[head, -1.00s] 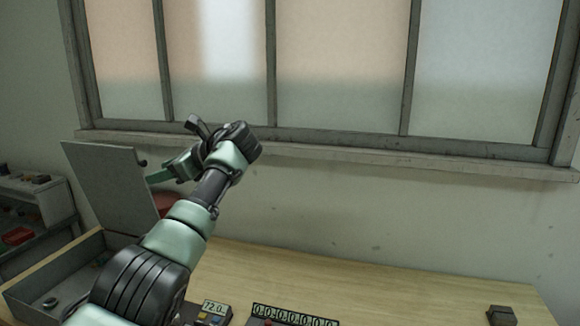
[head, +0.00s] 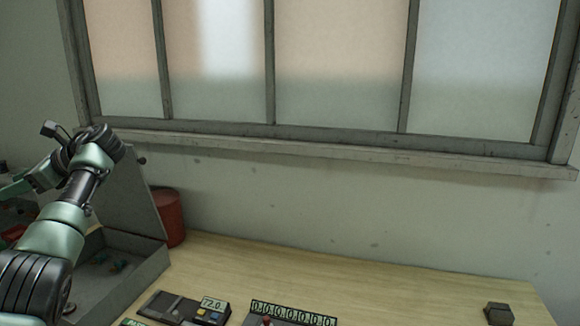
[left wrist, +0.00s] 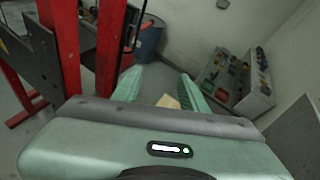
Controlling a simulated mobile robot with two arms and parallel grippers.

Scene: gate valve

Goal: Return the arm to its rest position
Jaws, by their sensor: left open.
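My left arm comes in from the left in the head view, raised above the left end of the table, with its gripper (head: 22,185) at the left picture edge. In the left wrist view the two green fingers of the left gripper (left wrist: 158,88) stand apart. A small tan patch shows between them, and I cannot tell what it is. The fingers are not seen touching anything. My right gripper is in neither view. No gate valve is recognisable in these views.
An open grey box (head: 140,275) with a raised lid and a red can (head: 168,215) are on the wooden table (head: 380,285). A device with a display (head: 212,308) lies in front. A dark block (head: 498,313) is at right. The wrist view shows red posts (left wrist: 110,45) and a control panel (left wrist: 235,80).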

